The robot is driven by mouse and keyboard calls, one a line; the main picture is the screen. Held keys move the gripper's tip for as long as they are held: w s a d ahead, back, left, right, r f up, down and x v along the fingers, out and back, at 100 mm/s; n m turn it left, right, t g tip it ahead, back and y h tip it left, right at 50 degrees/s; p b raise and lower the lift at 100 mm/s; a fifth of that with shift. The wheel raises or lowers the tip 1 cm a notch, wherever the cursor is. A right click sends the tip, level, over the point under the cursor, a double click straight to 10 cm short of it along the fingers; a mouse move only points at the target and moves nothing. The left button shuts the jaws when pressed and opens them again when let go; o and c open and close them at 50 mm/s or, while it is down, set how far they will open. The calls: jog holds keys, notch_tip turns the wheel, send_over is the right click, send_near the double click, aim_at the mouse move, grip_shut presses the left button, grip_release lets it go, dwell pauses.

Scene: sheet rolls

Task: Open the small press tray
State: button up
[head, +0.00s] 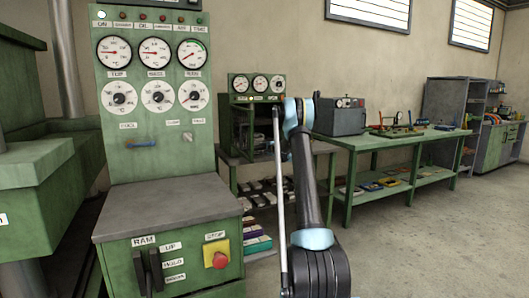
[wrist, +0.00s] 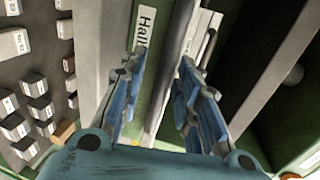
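The small press (head: 256,88) is a green cabinet with three dials, standing on a bench behind my arm in the head view. Its dark opening (head: 262,135) is partly covered by my arm. I cannot clearly make out the tray in the head view. In the wrist view, my gripper (wrist: 158,75) has two blue fingers spread apart. A pale grey bar (wrist: 172,70) shows between and beyond them; I cannot tell whether it belongs to the tray, or whether it is touched. A green panel with a white "Hall" label (wrist: 145,27) lies close beyond the left finger.
A large green press console (head: 155,100) with gauges, levers and a red stop button (head: 220,260) stands at the near left. A green workbench (head: 395,140) with a grey box (head: 340,117) is to the right. Small labelled boxes (wrist: 35,107) lie at left in the wrist view. Floor at right is clear.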

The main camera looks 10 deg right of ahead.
grip_shut()
jog(key=f+v, duration=0.1)
jog(key=v, duration=0.7)
jog(key=f+v, duration=0.2)
jog(key=v, duration=0.7)
jog(key=shift+s+d+f, duration=0.2)
jog(key=shift+s+f, duration=0.1)
jog(key=shift+s, duration=0.2)
grip_release()
